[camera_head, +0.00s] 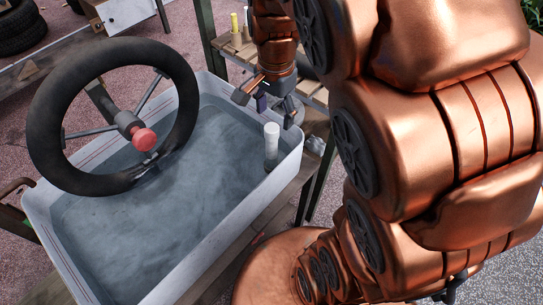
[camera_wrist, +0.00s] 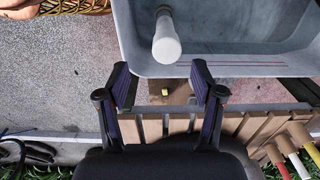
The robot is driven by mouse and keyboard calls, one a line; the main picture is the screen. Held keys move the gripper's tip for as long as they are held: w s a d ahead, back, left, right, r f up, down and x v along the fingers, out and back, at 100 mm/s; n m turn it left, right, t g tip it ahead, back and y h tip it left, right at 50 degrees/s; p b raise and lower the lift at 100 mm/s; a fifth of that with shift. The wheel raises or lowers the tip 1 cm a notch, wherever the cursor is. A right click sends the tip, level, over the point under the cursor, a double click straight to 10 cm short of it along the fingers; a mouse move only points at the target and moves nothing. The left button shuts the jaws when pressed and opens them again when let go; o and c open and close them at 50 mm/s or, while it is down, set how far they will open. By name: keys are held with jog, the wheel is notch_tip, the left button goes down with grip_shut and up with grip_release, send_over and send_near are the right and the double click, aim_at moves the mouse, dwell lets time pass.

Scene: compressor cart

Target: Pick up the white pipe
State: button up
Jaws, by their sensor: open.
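The white pipe (camera_head: 271,142) stands upright inside the grey tub (camera_head: 238,226), near the tub's far right corner. In the wrist view the white pipe (camera_wrist: 167,42) shows end-on, just beyond the fingertips and roughly centred between them. My gripper (camera_head: 265,105) is open and empty, above and slightly behind the pipe in the head view. In the wrist view both fingers of my gripper (camera_wrist: 162,82) are spread apart, with the tub's rim below and ahead of them. I see no contact with the pipe.
A black steering wheel (camera_head: 46,130) with a red centre rises over the tub's left side. A slatted wooden bench (camera_wrist: 152,128) lies beside the tub, with several coloured-ended tubes (camera_wrist: 302,137) at its right. Tyres (camera_head: 20,28) lie at the far left.

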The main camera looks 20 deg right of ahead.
aim_at(272, 128)
jog(key=shift+w+f, duration=0.2)
jog(key=shift+f, duration=0.15)
jog(key=shift+w+a+f, duration=0.1)
jog(key=shift+f, duration=1.8)
jog(key=shift+a+f, duration=0.1)
jog(key=shift+f, duration=1.75)
grip_shut()
